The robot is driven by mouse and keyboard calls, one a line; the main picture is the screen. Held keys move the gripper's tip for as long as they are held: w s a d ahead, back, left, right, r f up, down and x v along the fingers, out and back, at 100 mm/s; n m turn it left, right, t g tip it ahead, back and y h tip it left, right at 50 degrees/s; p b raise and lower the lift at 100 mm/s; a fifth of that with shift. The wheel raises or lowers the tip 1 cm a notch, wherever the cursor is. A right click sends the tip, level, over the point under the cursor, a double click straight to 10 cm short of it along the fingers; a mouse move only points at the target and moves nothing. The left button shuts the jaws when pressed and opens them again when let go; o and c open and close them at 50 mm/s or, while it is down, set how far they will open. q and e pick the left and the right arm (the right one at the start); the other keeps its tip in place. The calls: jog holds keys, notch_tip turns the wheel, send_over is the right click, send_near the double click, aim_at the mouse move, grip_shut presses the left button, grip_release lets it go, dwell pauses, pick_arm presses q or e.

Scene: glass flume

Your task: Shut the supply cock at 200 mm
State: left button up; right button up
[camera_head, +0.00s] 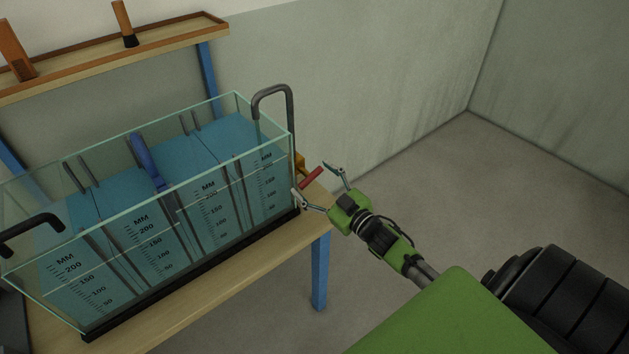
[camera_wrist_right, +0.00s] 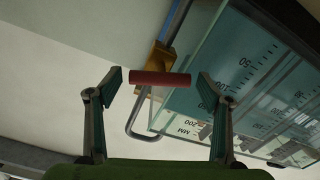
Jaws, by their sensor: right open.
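The supply cock has a brass body (camera_wrist_right: 158,56) and a red lever (camera_head: 311,179) at the right end of the glass flume (camera_head: 150,203). My right gripper (camera_head: 313,182) is open, with its fingers on either side of the lever. In the right wrist view the red lever (camera_wrist_right: 160,78) lies crosswise between the open fingers, with a gap at each side. Blue water (camera_head: 187,152) stands in the flume behind black MM scales (camera_head: 266,180). I cannot read the exact level against the 200 mark. My left gripper is not in view.
A bent grey pipe (camera_head: 273,90) hooks over the flume's right end, and another dark pipe (camera_head: 32,222) is at the left. A blue-handled gate (camera_head: 146,160) stands mid-flume. The wooden table (camera_head: 230,270) ends just below the cock. Floor to the right is clear.

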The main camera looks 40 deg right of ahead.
jog(key=s+d, duration=0.1)
jog(key=s, duration=1.1)
jog(key=w+b, duration=0.3)
jog(key=w, duration=0.1)
jog(key=w+b, duration=0.3)
jog(key=w, duration=0.1)
jog(key=w+a+b, duration=0.1)
jog(key=w+b, duration=0.3)
jog(key=w, duration=0.1)
jog(key=shift+f, duration=0.2)
dwell(1.0)
jog(key=c, duration=1.1)
